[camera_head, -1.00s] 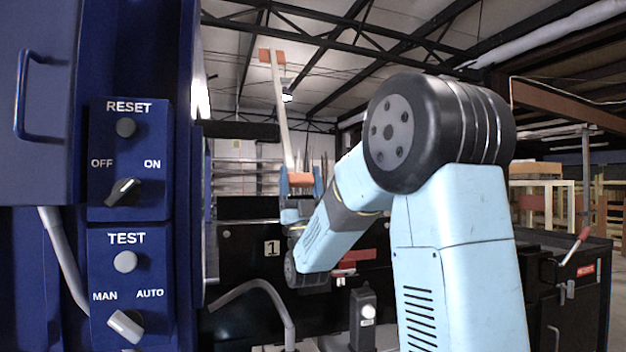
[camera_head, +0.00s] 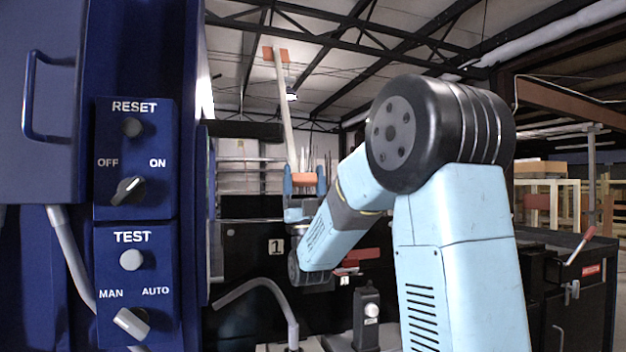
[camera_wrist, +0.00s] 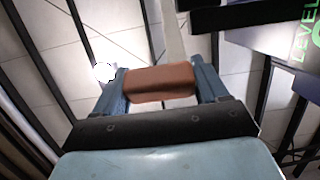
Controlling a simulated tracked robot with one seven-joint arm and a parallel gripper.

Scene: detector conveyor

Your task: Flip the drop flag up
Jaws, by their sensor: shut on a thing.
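A pale bar that looks like the drop flag (camera_head: 284,110) stands nearly upright in the head view, leaning a little left, with an orange piece across its top. At its lower end is an orange-brown block (camera_wrist: 160,84), which fills the space between the two blue fingers in the wrist view. My gripper (camera_head: 305,181) is shut on this block. In the wrist view the pale bar (camera_wrist: 172,30) rises behind the block. How the bar joins the block is hidden.
A blue cabinet with a RESET and TEST switch panel (camera_head: 134,215) stands close on the left. A black machine front with a "1" label (camera_head: 275,246) lies below my gripper. A red-handled lever (camera_head: 580,245) is at right.

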